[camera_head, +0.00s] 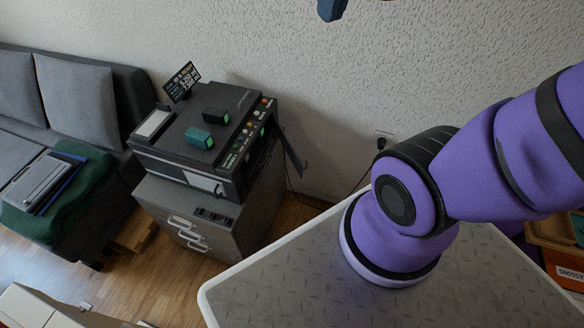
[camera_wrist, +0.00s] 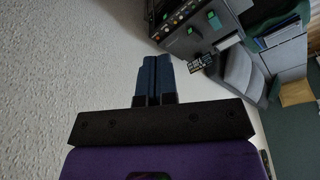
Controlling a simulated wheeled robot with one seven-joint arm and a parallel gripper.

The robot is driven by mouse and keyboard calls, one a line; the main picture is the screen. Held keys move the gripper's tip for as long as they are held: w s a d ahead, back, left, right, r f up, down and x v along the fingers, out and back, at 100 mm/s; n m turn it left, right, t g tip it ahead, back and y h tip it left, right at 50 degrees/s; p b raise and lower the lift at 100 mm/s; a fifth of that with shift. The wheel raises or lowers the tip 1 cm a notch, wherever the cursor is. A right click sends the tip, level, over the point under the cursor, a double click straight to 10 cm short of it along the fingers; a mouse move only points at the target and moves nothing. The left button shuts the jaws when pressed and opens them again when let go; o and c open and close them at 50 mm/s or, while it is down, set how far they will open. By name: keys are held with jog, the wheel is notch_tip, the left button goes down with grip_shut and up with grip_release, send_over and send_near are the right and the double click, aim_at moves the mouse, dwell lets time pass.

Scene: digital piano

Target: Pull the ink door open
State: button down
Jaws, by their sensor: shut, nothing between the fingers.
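The dark printer (camera_head: 190,145) stands on a grey cabinet left of centre in the head view. A thin dark panel (camera_head: 291,150) stands out at an angle from its right side, with a gap between it and the body; it looks like the ink door, standing open. My gripper (camera_head: 331,8) shows only as blue fingers at the top edge, apart from the printer. In the wrist view my gripper (camera_wrist: 153,62) has its two blue fingers shut together and empty. The printer (camera_wrist: 187,25) appears there upside down, beyond and right of the fingers; I cannot make out the panel.
Two small ink-box-like blocks, one green (camera_head: 199,138) and one black (camera_head: 216,117), lie on the printer's top. A grey cabinet (camera_head: 260,205) is under it. A sofa (camera_head: 75,95) is at left. My arm rises over a grey platform at right. The textured wall is close behind.

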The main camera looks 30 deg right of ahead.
jog(key=w+a+f+n+g+h, duration=0.2)
jog(key=w+f+n+h, duration=0.1)
jog(key=w+f+n, duration=0.7)
jog(key=w+a+f+n+g+h, duration=0.2)
jog(key=w+f+n+h, duration=0.2)
jog(key=w+f+n, duration=0.7)
jog(key=n+h, duration=0.2)
jog(key=n, duration=1.1)
send_near(299, 170)
notch_tip(299, 170, down, 5)
jog(key=d, duration=0.3)
jog(key=shift+s+d, duration=0.1)
jog(key=shift+d, duration=0.2)
jog(key=shift+s+d, duration=0.1)
jog(key=shift+d, duration=0.5)
